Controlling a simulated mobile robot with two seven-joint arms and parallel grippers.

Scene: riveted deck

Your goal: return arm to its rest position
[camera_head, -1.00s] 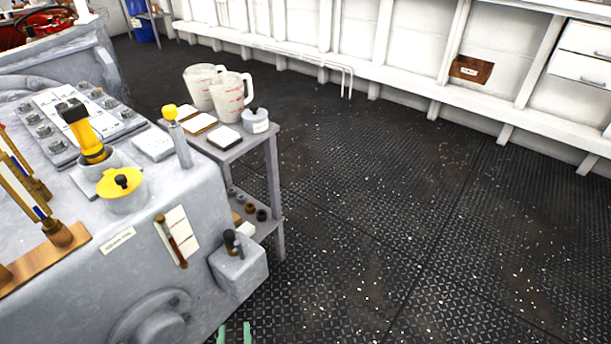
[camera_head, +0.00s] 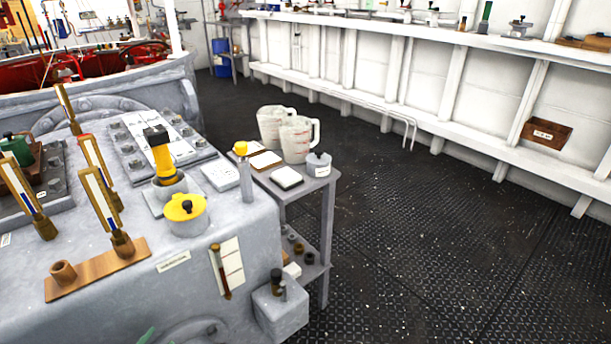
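Only the green fingertips of my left gripper (camera_head: 158,339) show, at the bottom edge left of centre, in front of the grey bench's front face. One tip shows as a short slanted sliver and the other is barely in the picture. The tips stand apart and I see nothing between them. The rest of that arm is out of view. My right gripper is not in view.
The grey bench (camera_head: 215,321) at left bears a wooden stand (camera_head: 85,279), a yellow-lidded pot (camera_head: 187,223) and gauges. A small shelf table (camera_head: 327,220) with two jugs stands beside it. The dark floor (camera_head: 430,260) at right is clear.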

